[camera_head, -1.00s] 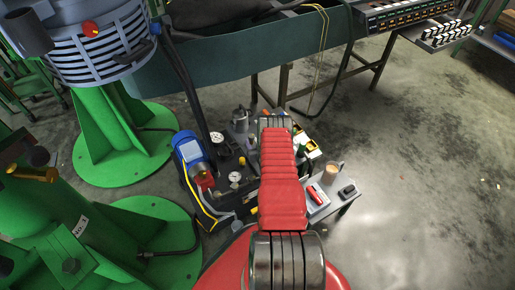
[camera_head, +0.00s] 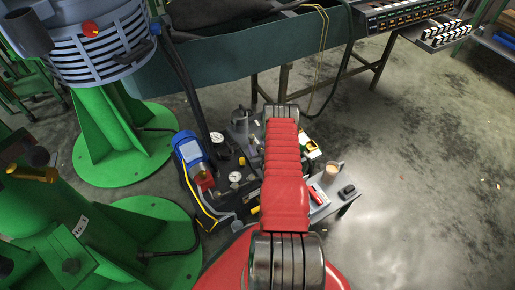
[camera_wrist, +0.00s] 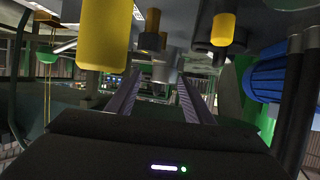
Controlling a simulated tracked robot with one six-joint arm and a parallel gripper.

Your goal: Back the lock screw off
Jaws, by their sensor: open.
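My gripper (camera_wrist: 159,84) is open in the wrist view, its two ridged fingers apart with nothing held between them. Just beyond the fingertips is a grey metal part (camera_wrist: 163,68), with a brass-coloured fitting (camera_wrist: 152,28) above it. I cannot tell for certain which part is the lock screw. A large yellow cylinder (camera_wrist: 103,36) hangs close at the upper left, and a smaller orange-yellow cap (camera_wrist: 223,30) is at the upper right. Both are apart from the fingers. In the head view my red arm hides the gripper.
A green stand (camera_head: 60,225) with a yellow-orange knob (camera_head: 32,173) is at the left. Behind it is a grey slatted machine (camera_head: 100,55) on a green base. The right floor is clear.

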